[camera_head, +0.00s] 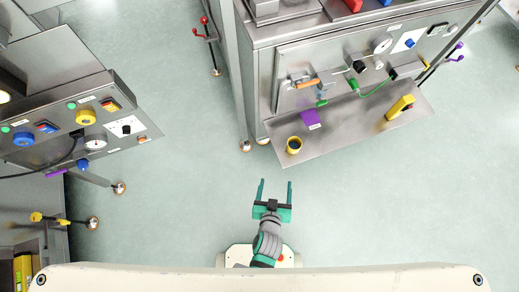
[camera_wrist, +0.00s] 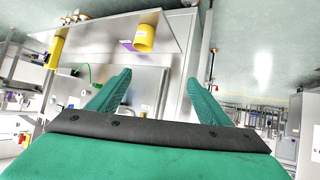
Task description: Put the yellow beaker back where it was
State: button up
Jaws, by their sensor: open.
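The yellow beaker (camera_head: 294,145) stands near the left front corner of a grey metal shelf (camera_head: 350,135) in the head view. It also shows in the wrist view (camera_wrist: 145,38), beyond my fingers. My gripper (camera_head: 275,188) has green fingers spread apart with nothing between them. It is in front of the shelf, apart from the beaker and nearer to my body. In the wrist view my gripper (camera_wrist: 165,95) also shows both fingers apart.
A panel with valves and gauges (camera_head: 340,75) rises behind. Another control panel (camera_head: 90,125) stands at the left. The floor between the panels is clear.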

jog(key=s+a+r+t, duration=0.1)
jog(key=s+a+r, duration=0.1)
jog(key=r, duration=0.5)
jog(key=s+a+r+t+y, duration=0.1)
jog(key=s+a+r+t, duration=0.1)
jog(key=s+r, duration=0.3)
jog(key=s+a+r+n+t+y, duration=0.1)
jog(key=s+a+r, duration=0.1)
jog(key=r, duration=0.8)
jog(key=shift+v, duration=0.95)
jog(key=shift+r, duration=0.15)
